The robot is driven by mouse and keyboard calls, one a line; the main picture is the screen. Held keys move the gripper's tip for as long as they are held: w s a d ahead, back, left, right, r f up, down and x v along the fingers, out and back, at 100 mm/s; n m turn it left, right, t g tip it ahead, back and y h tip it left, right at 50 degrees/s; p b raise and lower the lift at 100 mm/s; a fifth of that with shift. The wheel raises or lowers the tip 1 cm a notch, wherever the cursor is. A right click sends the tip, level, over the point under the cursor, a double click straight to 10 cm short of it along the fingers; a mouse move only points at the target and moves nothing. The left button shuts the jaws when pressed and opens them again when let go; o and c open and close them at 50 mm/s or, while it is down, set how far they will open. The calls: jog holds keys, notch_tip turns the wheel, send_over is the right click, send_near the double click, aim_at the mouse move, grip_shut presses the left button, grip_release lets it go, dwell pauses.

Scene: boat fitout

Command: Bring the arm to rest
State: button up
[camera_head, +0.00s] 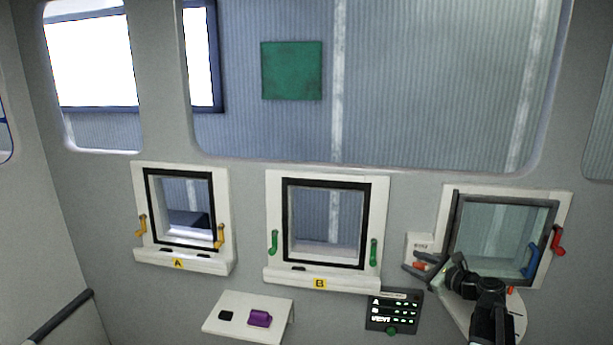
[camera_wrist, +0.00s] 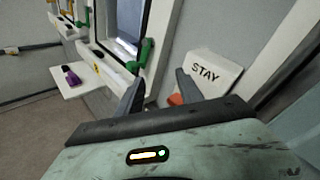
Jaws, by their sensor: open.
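My gripper (camera_head: 414,268) is at the right in the head view, left of the third window. Its jaws are open. In the wrist view the two fingers (camera_wrist: 158,92) stand apart, and nothing shows held between them. A white plate marked STAY (camera_wrist: 205,72) is just beyond the right finger; it also shows behind the gripper in the head view (camera_head: 418,243). A small orange piece (camera_wrist: 175,99) is below the plate, near the right finger. I cannot tell whether it touches the finger. My arm reaches up from the lower right.
Window A (camera_head: 178,262) has yellow handles and window B (camera_head: 320,282) green ones. The third window (camera_head: 503,240) has a blue and a red handle. A shelf (camera_head: 240,303) carries a purple piece (camera_head: 260,318) and a black one. A dark lit panel (camera_head: 393,312) is below the gripper.

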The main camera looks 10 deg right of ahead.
jog(key=s+a+f+n+g+y, duration=0.1)
jog(key=a+f+n+g, duration=0.25)
jog(key=a, duration=0.75)
jog(key=s+a+f+n+g, duration=0.2)
jog(key=a+f+n, duration=0.25)
jog(key=a, duration=0.55)
jog(key=s+a+f+n+g+y, duration=0.1)
jog(key=a+f+n+g, duration=0.3)
jog(key=a, duration=0.7)
jog(key=s+a+f+n+g+h, duration=0.3)
jog(key=s+f+n+h, duration=0.25)
jog(key=s+n, duration=0.35)
jog(key=s+d+f+n+g+h, duration=0.1)
jog(key=s+d+n+g+h, duration=0.1)
jog(key=s+d+n, duration=0.2)
jog(key=d+n, duration=0.1)
jog(key=d, duration=0.2)
jog(key=shift+d+f, duration=0.3)
jog(key=shift+s+d+h, duration=0.1)
jog(key=shift+h, duration=0.15)
